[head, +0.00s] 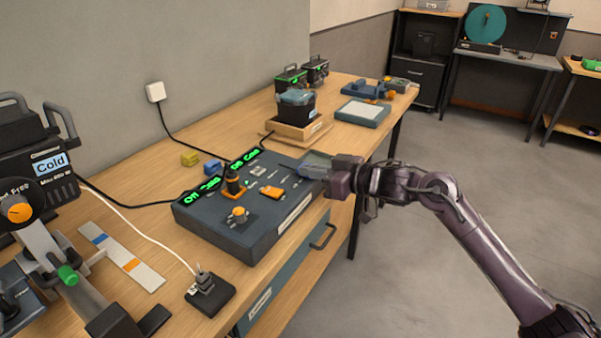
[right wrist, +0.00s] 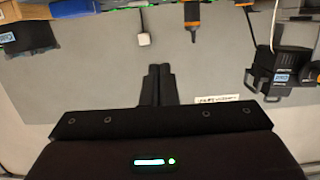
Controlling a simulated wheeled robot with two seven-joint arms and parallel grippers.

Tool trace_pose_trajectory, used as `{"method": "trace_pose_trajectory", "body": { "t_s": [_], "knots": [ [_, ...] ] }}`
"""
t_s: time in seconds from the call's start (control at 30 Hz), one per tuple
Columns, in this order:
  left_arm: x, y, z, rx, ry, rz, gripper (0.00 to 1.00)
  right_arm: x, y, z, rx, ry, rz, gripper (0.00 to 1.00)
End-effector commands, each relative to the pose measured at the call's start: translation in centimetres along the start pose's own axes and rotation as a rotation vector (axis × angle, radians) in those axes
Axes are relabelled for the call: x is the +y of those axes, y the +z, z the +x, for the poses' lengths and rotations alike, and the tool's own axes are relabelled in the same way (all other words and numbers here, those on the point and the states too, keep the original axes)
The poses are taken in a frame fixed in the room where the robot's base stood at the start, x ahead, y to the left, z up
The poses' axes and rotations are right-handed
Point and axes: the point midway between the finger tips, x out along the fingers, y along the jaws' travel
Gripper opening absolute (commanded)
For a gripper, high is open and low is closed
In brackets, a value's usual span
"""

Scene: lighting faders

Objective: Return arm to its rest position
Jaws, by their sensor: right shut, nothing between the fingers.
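The dark grey lighting console (head: 222,228) lies on the wooden bench, with green lit displays (head: 245,160) along its back edge. On its top are a black and orange upright handle (head: 233,185), an orange knob (head: 238,214) and a flat orange cap (head: 275,194). My right gripper (head: 325,172) is at the console's right end; its fingertips are hard to make out there. My left gripper is not in view.
A wooden tray with a dark box (head: 295,110) stands behind the console. The floor (head: 450,200) to the right is clear.

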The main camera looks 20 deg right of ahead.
Motion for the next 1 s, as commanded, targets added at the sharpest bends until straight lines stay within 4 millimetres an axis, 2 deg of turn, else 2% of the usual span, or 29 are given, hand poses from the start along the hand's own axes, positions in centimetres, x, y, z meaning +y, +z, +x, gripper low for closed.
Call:
{"method": "trace_pose_trajectory", "body": {
  "t_s": [0.47,0.57,0.67,0.8,0.87,1.0],
  "knots": [
    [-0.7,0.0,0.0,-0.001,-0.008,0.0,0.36,0.0,-0.1,-0.2,0.0,0.0,0.0,0.0],
    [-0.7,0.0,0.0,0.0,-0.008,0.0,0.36,-0.4,0.6,0.1,-0.007,0.01,-0.002,0.0],
    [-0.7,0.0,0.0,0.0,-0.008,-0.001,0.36,-1.8,2.8,0.9,-0.034,0.059,-0.019,0.0],
    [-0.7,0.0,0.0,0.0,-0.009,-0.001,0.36,-5.0,7.8,1.4,-0.13,0.195,-0.04,0.0],
    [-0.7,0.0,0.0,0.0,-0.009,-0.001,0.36,-6.4,10.0,0.8,-0.193,0.262,-0.04,0.0],
    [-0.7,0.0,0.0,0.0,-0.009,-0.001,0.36,-10.1,15.0,-2.3,-0.393,0.398,0.005,0.0]
  ]
}}
